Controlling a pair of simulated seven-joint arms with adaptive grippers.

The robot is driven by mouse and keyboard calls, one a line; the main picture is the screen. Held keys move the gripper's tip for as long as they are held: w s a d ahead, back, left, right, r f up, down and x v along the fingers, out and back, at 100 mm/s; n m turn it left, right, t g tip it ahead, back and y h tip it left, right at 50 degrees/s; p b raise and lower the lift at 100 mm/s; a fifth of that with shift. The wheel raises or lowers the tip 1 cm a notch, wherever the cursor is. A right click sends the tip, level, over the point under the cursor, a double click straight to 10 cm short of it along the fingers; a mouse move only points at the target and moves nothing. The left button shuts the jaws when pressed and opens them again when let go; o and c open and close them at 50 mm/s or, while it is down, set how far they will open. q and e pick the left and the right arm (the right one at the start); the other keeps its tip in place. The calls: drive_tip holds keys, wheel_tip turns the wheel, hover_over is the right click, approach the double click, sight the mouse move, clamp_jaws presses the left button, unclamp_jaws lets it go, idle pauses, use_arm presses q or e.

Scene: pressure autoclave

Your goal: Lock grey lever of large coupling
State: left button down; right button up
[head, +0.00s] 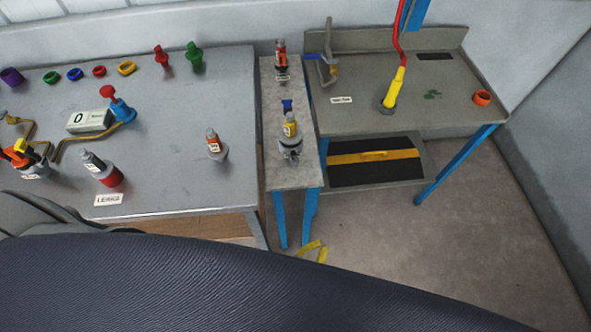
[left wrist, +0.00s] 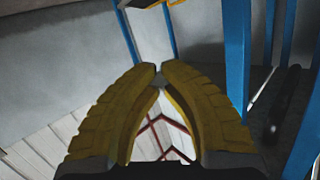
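My left gripper (head: 315,246) has yellow fingers and shows small in the head view, low in front of the narrow grey table. In the left wrist view its fingers (left wrist: 160,74) arch together, tips meeting or nearly so, with nothing held. A yellow fitting (head: 395,88) on a red hose stands on a grey base on the right table. A grey upright fitting with a lever-like arm (head: 327,62) stands at that table's back left. I cannot tell which part is the large coupling's grey lever. My right gripper is not in view.
The narrow table (head: 282,178) carries two fittings, one red-topped (head: 281,58), one yellow (head: 290,128). The left table (head: 170,170) holds several coloured rings and fittings. Floor is clear at right.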

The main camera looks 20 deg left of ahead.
sight(294, 157)
use_arm(q)
wheel_tip(294, 157, up, 21)
drive_tip(key=w+d+n+t, duration=0.1)
drive_tip(key=w+t, duration=0.1)
drive_tip(key=t, duration=0.7)
drive_tip(key=s+a+r+n+t+y, duration=0.3)
drive_tip(key=a+r+n+y, duration=0.4)
drive_tip(key=y, duration=0.9)
drive_tip(key=s+a+n, duration=0.1)
drive_tip(key=n, duration=0.2)
drive_tip(key=shift+a+r+y, duration=0.25)
drive_tip(key=shift+r+y, duration=0.1)
drive_tip(key=shift+y, duration=0.05)
drive_tip(key=x, duration=1.4)
drive_tip(key=shift+s, duration=0.1)
drive_tip(key=shift+r, duration=0.1)
